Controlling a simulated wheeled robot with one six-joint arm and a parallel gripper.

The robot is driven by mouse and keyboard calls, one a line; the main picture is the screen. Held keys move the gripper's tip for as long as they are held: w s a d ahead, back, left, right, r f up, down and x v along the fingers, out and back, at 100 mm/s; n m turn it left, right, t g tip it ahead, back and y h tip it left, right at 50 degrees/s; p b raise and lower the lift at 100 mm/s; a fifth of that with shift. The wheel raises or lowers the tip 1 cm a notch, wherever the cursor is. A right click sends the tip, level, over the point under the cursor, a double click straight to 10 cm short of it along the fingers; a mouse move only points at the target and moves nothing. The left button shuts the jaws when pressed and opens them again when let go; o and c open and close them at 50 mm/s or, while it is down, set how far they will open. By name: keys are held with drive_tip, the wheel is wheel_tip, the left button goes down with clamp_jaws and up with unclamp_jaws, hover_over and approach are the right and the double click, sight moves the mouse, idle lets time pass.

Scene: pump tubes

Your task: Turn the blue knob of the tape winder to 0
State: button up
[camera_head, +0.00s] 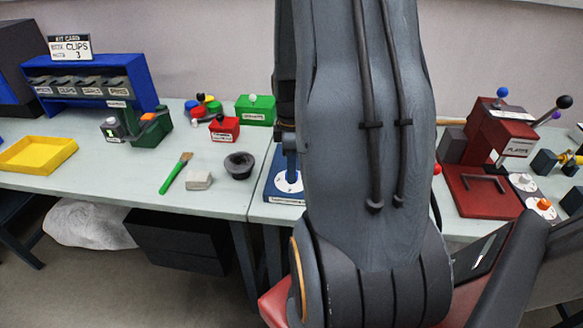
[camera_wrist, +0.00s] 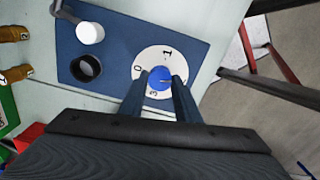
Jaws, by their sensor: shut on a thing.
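The tape winder's blue base (camera_wrist: 112,58) lies on the table in the wrist view. A white dial (camera_wrist: 160,55) sits on it with 0 at its left, 1 at its top and 3 at its bottom. The round blue knob (camera_wrist: 158,80) is at the dial's centre. My gripper (camera_wrist: 161,82) is shut on the knob, one dark finger on each side. The fingers cover parts of the dial, and the knob's exact pointing is hard to read. In the head view my arm hides most of the winder, leaving part of its dial (camera_head: 289,181) visible.
In the wrist view a white cylinder (camera_wrist: 90,33) and a black ring (camera_wrist: 86,69) stand on the base left of the dial. In the head view a dark bowl (camera_head: 239,165), a pale block (camera_head: 199,181) and a green brush (camera_head: 175,175) lie left of the winder. A red press (camera_head: 488,150) stands right.

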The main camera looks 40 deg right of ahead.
drive_tip(key=shift+s+a+r+n+p, duration=0.1)
drive_tip(key=shift+n+p, duration=0.65)
drive_tip(key=shift+n, duration=0.05)
drive_tip(key=shift+n+p, duration=0.35)
drive_tip(key=shift+n, duration=0.45)
drive_tip(key=n+p, duration=0.2)
drive_tip(key=shift+n, duration=0.8)
drive_tip(key=shift+n+p, duration=0.95)
drive_tip(key=shift+n, duration=0.75)
drive_tip(key=shift+p, duration=0.35)
